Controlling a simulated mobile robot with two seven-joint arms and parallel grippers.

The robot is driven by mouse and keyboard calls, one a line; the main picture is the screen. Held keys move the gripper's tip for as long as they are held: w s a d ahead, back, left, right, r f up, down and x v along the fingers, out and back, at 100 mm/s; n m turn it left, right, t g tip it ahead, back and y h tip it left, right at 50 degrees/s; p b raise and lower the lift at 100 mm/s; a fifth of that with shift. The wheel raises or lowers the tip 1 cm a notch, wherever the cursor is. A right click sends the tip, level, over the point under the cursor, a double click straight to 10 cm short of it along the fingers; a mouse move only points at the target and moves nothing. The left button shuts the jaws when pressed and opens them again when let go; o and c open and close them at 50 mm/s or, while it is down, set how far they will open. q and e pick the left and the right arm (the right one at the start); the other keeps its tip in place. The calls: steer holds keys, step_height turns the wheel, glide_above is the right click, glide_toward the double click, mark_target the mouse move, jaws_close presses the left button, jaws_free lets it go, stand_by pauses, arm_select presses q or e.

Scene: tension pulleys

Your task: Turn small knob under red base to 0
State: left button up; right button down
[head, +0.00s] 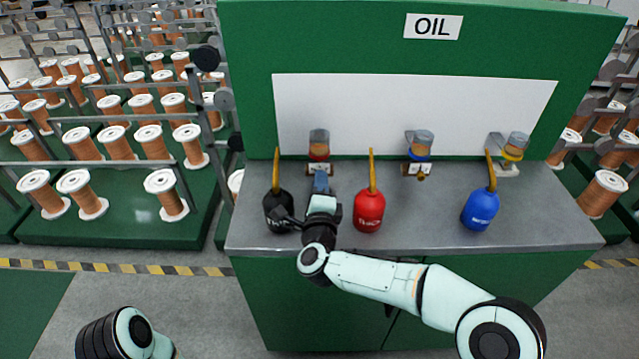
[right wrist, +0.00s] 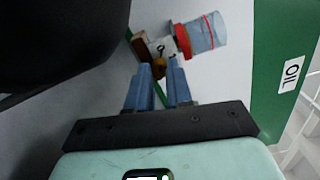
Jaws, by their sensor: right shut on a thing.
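The oil dispenser with the red base (head: 319,153) is mounted low on the white panel at the left, with a clear cup above it. In the right wrist view its red base (right wrist: 181,41) lies sideways at the upper right. The small brass knob (right wrist: 158,69) shows below the base, between my right fingertips. My right gripper (head: 320,176) reaches up to the dispenser, and its blue fingers (right wrist: 158,75) are shut on the knob. The head view hides the knob behind the gripper. The knob's setting cannot be read. My left gripper is not in view.
A black oil can (head: 277,210) stands close left of my right gripper, and a red can (head: 369,210) stands close right. A blue can (head: 480,209) and two other dispensers, blue-based (head: 420,152) and yellow-based (head: 513,152), are farther right. The grey counter (head: 425,225) is bare between the red and blue cans.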

stand_by(0.5)
steer(key=c, duration=1)
jaws_free()
steer(key=shift+s, duration=0.1)
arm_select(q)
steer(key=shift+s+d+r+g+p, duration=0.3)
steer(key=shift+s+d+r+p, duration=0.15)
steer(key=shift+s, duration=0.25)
arm_select(e)
steer(key=s, duration=1.3)
steer(key=shift+s, duration=0.15)
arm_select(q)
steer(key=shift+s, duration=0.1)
